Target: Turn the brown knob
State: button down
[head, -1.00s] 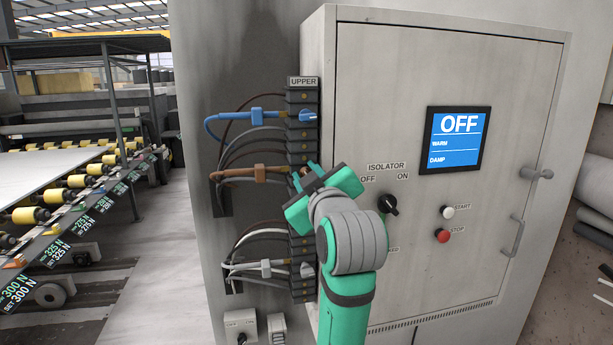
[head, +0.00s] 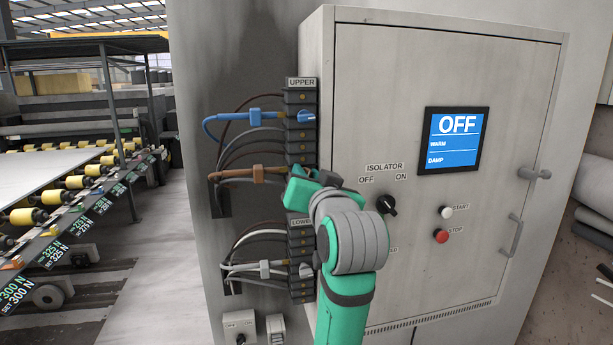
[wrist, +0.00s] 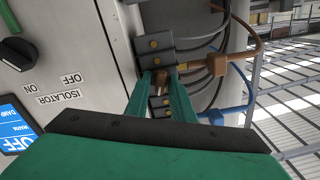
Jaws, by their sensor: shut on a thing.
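The brown knob (wrist: 161,79) sits on the dark terminal strip (head: 302,140) and shows in the wrist view between the green fingertips. My gripper (wrist: 161,86) is shut on it. In the head view my gripper (head: 290,183) is at the strip's middle, beside the brown plug (head: 256,174), and hides the knob. The brown plug also shows in the wrist view (wrist: 217,64), apart from the fingers. The knob's exact turn angle is hard to make out.
A blue knob (head: 305,117) is higher on the strip and a grey one (head: 306,270) lower. Cables run left of the strip. The cabinet door (head: 430,80) carries an isolator switch (head: 386,204), start and stop buttons and a screen (head: 455,140) reading OFF.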

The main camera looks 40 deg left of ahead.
jog(key=m, duration=0.6)
jog(key=shift+f+m, duration=0.2)
jog(key=shift+m, duration=0.1)
jog(key=m, duration=0.5)
jog(key=shift+w+f, duration=0.1)
jog(key=shift+m, duration=0.3)
jog(key=c, duration=1.8)
grip_release()
jog(key=shift+d, duration=0.1)
jog(key=v, duration=1)
jog(key=shift+s+d, duration=0.25)
jog(key=shift+d, duration=0.05)
